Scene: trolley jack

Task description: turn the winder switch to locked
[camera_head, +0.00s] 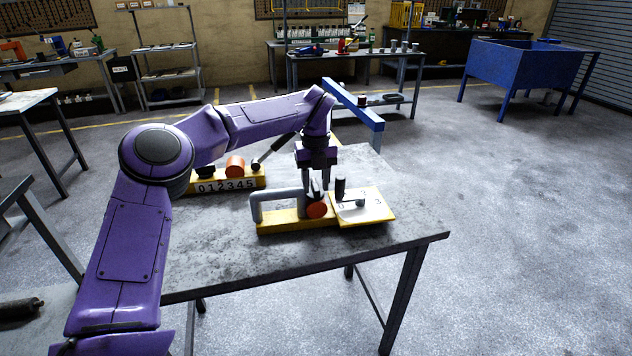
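My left gripper (315,185) points down over a yellow-based fixture (280,222) on the grey table. The fingertips are just above the orange part and left of the black knob. A small dark piece shows by the fingertips; I cannot tell whether they touch it. Which part is the winder switch, and its setting, is not readable. My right gripper is not in view.
Behind the fixture stands a yellow block (225,184) marked 012345, with an orange cylinder (235,166) and a dark lever (276,146). A blue beam (355,105) rises beyond the table (235,255). The table's front right is clear.

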